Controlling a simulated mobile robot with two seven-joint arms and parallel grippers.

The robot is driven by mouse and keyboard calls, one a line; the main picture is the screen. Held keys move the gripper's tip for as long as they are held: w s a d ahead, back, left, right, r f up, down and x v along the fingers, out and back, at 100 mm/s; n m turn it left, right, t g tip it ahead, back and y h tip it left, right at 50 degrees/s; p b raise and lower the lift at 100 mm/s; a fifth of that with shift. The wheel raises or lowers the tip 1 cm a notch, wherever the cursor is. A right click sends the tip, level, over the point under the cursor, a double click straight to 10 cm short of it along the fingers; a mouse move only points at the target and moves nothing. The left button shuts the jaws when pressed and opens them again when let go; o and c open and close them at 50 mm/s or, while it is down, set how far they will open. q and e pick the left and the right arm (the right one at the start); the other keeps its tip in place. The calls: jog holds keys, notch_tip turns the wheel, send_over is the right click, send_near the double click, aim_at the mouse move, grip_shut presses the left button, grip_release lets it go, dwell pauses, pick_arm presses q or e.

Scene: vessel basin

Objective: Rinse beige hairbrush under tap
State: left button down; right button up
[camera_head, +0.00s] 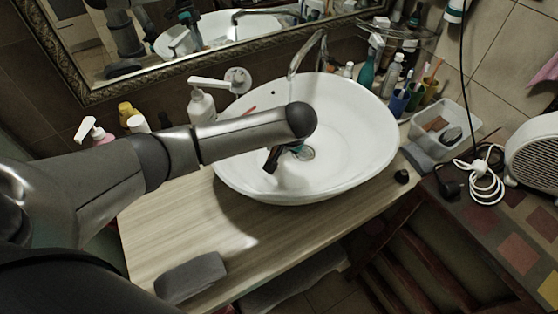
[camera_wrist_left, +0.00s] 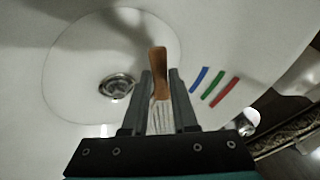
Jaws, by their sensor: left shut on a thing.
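The white oval basin (camera_head: 365,125) stands on the wooden counter, with the metal tap (camera_head: 308,50) arching over its back rim. My left arm reaches over the basin, and its gripper (camera_head: 272,160) points down inside it, mostly hidden by the arm in the head view. In the left wrist view my left gripper (camera_wrist_left: 160,85) is shut on the hairbrush. The hairbrush (camera_wrist_left: 158,62) shows an orange-brown end beyond the fingertips and pale lines between the fingers. The drain (camera_wrist_left: 117,88) lies to its left. I cannot make out running water. My right gripper is not in view.
A soap pump bottle (camera_head: 201,105) stands behind the basin's left side. Bottles and cups crowd the back right, near a clear plastic box (camera_head: 445,128). A grey block (camera_head: 190,276) lies at the counter's front left. A white heater (camera_head: 535,155) and cables are at the right.

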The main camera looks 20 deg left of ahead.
pick_arm(q)
jog(key=shift+w+a+f+b, duration=0.25)
jog(key=shift+w+a+b, duration=0.3)
jog(key=shift+w, duration=0.4)
jog(key=shift+w+a+f+b, duration=0.2)
jog(key=shift+w+a+b, duration=0.1)
jog(key=shift+w+a, duration=0.5)
jog(key=shift+w+d, duration=0.15)
jog(key=shift+d, duration=0.1)
jog(key=shift+w+d, duration=0.3)
jog(key=shift+d, duration=0.15)
jog(key=shift+a, duration=0.15)
jog(key=shift+s+a+p, duration=0.35)
jog(key=shift+a+p, duration=0.1)
jog(key=shift+p, duration=0.35)
